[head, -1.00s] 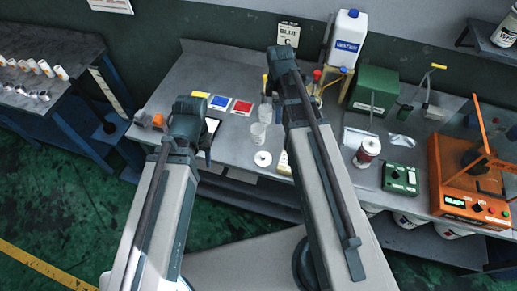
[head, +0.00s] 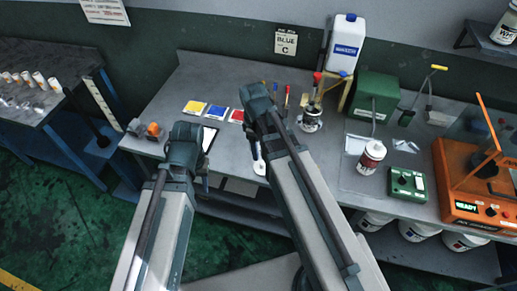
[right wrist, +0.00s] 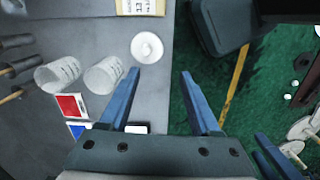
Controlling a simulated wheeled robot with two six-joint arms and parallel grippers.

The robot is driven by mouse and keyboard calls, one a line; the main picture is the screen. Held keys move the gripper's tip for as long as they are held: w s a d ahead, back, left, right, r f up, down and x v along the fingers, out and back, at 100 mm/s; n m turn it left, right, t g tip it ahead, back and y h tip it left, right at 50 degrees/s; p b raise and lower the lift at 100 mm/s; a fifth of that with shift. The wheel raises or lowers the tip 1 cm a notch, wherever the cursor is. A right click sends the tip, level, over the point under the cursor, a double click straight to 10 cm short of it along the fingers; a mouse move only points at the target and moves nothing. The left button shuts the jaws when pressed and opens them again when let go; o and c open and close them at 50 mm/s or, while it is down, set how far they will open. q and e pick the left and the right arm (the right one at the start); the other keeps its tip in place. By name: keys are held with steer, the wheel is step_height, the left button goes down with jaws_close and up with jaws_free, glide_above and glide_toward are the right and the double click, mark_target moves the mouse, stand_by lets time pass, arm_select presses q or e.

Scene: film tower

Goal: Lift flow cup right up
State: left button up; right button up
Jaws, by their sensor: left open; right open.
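Two clear, ribbed cups, the left one (right wrist: 58,75) and the right one (right wrist: 103,75), are on the grey bench in the right wrist view. I cannot tell which, if either, is the right flow cup. My right arm hides them in the head view. My right gripper (right wrist: 159,76) is open and empty. Its left finger is over the bench near the right cup and a round white lid-like piece (right wrist: 147,47), its right finger over the floor. My left gripper (head: 204,168) hangs by the bench's front edge, its fingers hardly visible.
Yellow, blue and red cards (head: 215,112) lie at the bench's left. A stand with a can (head: 311,121), a white jug (head: 344,45), a green box (head: 376,95), a labelled can (head: 371,157) and an orange machine (head: 465,185) stand right. The bench edge drops to green floor.

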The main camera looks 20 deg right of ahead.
steer(key=n+t+h+b, duration=0.5)
steer(key=n+h+b, duration=0.4)
steer(key=h, duration=0.8)
glide_toward(318, 74)
steer(key=shift+n+g, duration=0.3)
steer(key=shift+n, duration=0.1)
steer(key=x, duration=0.6)
steer(key=p+x, duration=0.1)
steer(key=x, duration=0.3)
steer(key=shift+w+a+f, duration=0.1)
steer(key=shift+w+f, duration=0.05)
steer(key=shift+f, duration=0.2)
jaws_close()
